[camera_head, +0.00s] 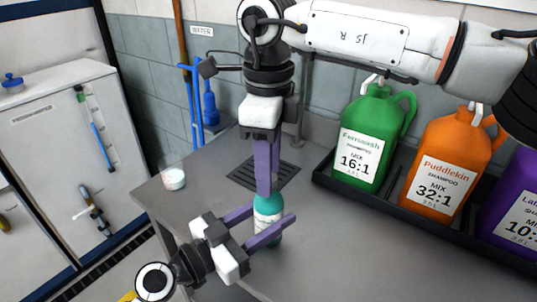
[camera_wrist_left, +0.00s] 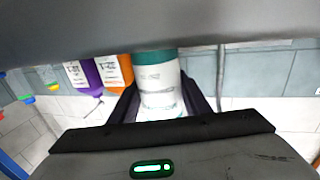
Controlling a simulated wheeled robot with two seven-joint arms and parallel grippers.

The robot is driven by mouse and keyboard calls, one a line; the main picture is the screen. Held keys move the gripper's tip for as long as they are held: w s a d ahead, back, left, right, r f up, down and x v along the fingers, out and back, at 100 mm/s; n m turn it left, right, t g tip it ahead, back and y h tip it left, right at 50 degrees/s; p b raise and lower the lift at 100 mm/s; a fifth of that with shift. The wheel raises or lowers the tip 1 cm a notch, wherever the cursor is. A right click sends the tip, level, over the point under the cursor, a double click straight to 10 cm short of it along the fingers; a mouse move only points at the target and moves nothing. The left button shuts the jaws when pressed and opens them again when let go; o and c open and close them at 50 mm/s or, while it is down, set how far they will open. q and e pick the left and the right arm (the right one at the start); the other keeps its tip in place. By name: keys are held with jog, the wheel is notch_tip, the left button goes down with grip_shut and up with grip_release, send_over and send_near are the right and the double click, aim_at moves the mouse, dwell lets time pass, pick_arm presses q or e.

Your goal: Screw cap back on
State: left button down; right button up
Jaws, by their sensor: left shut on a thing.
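A small teal bottle with a white label (camera_head: 267,212) stands upright near the middle of the grey counter in the head view. My left gripper (camera_head: 265,223) comes in low from the left and is shut around its body. In the left wrist view, which looks upside down, the bottle (camera_wrist_left: 158,85) sits between the dark fingers. My right gripper (camera_head: 266,192) points straight down from above, its purple fingertips at the bottle's top. The fingers are close together and hide the top, so I cannot make out a cap or whether they grip one.
A black tray (camera_head: 322,182) at the back right holds a green jug (camera_head: 377,130), an orange jug (camera_head: 446,160) and a purple jug (camera_head: 516,205). A small clear cup (camera_head: 174,178) stands at the counter's left edge. A drain grate (camera_head: 245,177) lies behind the bottle. The front right counter is clear.

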grip_shut()
dwell(0.3)
jog(key=shift+o, duration=0.8)
grip_release()
notch_tip(320, 180, up, 12)
pick_arm(q)
jog(key=c, duration=0.9)
grip_release()
